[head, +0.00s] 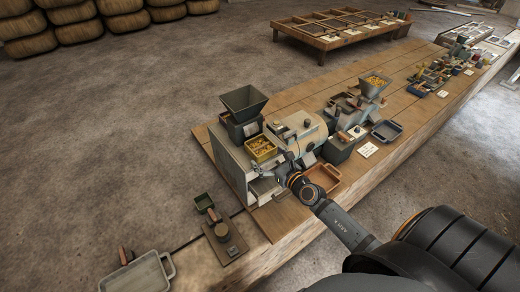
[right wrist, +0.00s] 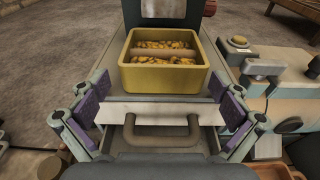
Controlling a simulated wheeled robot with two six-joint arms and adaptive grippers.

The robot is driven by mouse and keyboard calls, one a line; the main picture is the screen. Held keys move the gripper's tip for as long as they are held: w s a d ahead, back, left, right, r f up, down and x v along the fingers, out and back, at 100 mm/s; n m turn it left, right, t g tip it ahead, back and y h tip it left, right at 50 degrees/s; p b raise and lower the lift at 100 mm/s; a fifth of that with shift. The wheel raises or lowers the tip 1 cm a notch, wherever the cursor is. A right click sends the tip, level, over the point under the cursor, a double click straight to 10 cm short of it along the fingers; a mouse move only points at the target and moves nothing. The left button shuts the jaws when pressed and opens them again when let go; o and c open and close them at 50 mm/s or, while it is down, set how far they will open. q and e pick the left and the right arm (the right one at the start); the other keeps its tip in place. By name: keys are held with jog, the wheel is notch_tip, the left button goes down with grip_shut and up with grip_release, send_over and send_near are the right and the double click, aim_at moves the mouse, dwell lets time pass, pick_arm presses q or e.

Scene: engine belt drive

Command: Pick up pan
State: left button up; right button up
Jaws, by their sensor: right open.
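A yellow open-topped pan (head: 262,149) holding golden pieces sits on top of the grey machine, in front of its hopper. In the right wrist view the yellow pan (right wrist: 165,79) is upright, with a bar across its middle. My right gripper (head: 277,172) is at the machine's front, just below and in front of this pan. Its two purple-padded fingers (right wrist: 160,108) are wide apart and hold nothing. A pale drawer front with a grey handle (right wrist: 160,142) shows between and below them. My left gripper is out of view.
A brown tray (head: 322,178) lies right of my right wrist. The grey hopper (head: 243,102) rises behind the yellow pan. More machines and small parts continue along the bench.

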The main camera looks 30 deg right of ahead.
aim_at(261, 149)
jog(key=x, duration=0.5)
jog(key=shift+w+d+b, duration=0.15)
jog(key=shift+b, duration=0.25)
jog(key=shift+r, duration=0.15)
jog(key=c, duration=1.1)
